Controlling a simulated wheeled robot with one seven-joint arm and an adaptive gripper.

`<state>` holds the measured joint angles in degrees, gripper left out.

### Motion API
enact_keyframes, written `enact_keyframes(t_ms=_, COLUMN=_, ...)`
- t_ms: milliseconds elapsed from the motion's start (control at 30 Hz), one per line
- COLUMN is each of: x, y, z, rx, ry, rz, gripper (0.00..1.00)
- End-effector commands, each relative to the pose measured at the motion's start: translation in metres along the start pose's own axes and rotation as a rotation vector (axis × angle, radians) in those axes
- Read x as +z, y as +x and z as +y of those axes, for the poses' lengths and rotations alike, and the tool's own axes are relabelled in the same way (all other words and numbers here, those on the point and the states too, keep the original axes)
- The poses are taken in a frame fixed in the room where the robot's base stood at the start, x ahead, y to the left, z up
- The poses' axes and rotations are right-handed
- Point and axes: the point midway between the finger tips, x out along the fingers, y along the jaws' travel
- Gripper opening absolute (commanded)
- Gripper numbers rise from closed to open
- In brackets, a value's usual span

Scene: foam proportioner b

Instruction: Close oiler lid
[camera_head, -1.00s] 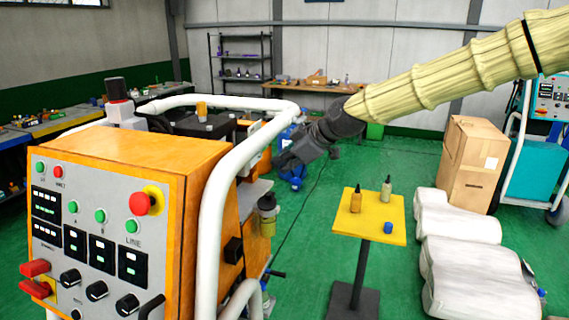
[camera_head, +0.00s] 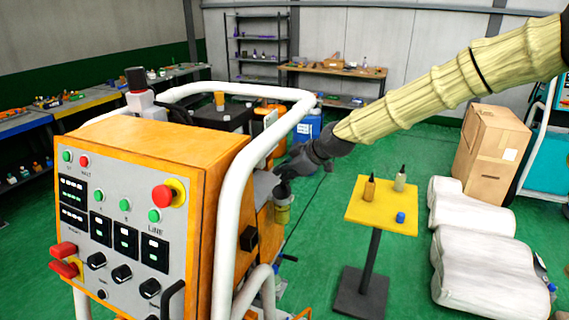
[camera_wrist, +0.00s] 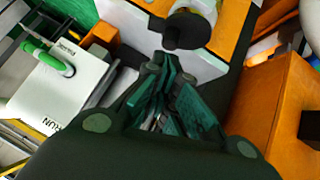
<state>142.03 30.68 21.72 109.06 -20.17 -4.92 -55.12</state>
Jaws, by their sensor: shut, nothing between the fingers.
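The oiler (camera_head: 282,213) is a small olive-yellow container with a dark top, mounted on the right side of the orange machine. In the wrist view its pale body shows at the top edge, with a round black lid (camera_wrist: 186,31) beside it. I cannot tell the lid's exact angle. My gripper (camera_head: 284,172) is just above the oiler in the head view. In the wrist view my gripper (camera_wrist: 172,62) has its fingers together and empty, their tips just short of the black lid. I cannot tell whether they touch it.
A white tubular frame (camera_head: 231,190) runs close to the left of my gripper, around the orange machine (camera_head: 150,140). A yellow stand (camera_head: 382,218) with two bottles and a blue cap stands to the right. White sacks (camera_head: 480,270) lie beyond it. Green floor is clear between.

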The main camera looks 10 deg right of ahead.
Motion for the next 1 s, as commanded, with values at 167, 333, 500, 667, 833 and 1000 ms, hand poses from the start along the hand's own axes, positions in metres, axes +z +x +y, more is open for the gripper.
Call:
enact_keyframes(t_ms=167, x=0.005, y=0.005, z=0.000, rx=-0.001, ry=0.000, rz=-0.001, gripper=0.00)
enact_keyframes(t_ms=333, x=0.006, y=0.006, z=0.000, rx=0.000, ry=-0.001, rz=0.000, gripper=0.00)
enact_keyframes(t_ms=500, x=0.006, y=0.006, z=0.000, rx=0.000, ry=-0.001, rz=0.000, gripper=0.00)
enact_keyframes(t_ms=667, x=0.007, y=0.007, z=0.001, rx=-0.011, ry=0.013, rz=0.001, gripper=0.00)
enact_keyframes(t_ms=833, x=0.011, y=0.011, z=0.007, rx=-0.068, ry=0.071, rz=0.002, gripper=0.00)
enact_keyframes(t_ms=1000, x=0.016, y=0.016, z=0.013, rx=-0.138, ry=0.141, rz=0.001, gripper=0.00)
